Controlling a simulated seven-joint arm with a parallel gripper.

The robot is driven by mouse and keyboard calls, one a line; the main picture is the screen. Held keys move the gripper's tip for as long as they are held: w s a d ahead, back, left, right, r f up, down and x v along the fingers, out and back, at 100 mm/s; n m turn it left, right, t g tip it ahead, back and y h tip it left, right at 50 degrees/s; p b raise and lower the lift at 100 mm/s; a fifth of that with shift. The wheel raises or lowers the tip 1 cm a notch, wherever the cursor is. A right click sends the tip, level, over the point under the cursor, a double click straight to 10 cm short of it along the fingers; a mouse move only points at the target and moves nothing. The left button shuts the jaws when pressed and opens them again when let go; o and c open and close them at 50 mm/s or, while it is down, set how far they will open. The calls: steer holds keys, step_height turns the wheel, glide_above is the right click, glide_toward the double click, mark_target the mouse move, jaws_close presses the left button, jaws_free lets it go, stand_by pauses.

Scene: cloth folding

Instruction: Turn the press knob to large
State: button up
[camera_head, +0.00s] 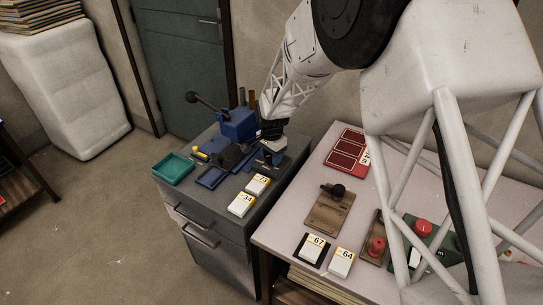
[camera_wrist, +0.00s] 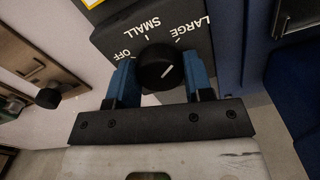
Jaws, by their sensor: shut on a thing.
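The press knob (camera_wrist: 154,62) is round and black with a short white line on its face. In the wrist view it sits between the two blue fingers of my gripper (camera_wrist: 160,76), which are shut on its sides. The dark panel (camera_wrist: 165,14) beyond it carries the labels OFF, SMALL and LARGE from left to right. The white line slants up and right, roughly toward the LARGE side; its exact alignment is hard to tell. In the head view my gripper (camera_head: 271,153) is low beside the blue press (camera_head: 237,124), and the knob is hidden.
A grey cabinet (camera_head: 212,232) bears a teal tray (camera_head: 173,168), a blue tray (camera_head: 211,178) and white-yellow boxes (camera_head: 241,205).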

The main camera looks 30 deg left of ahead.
mark_target(271, 156)
steer(key=o, duration=0.9)
steer(key=shift+o, duration=0.2)
steer(key=shift+r, duration=0.1)
steer(key=shift+r, duration=3.85)
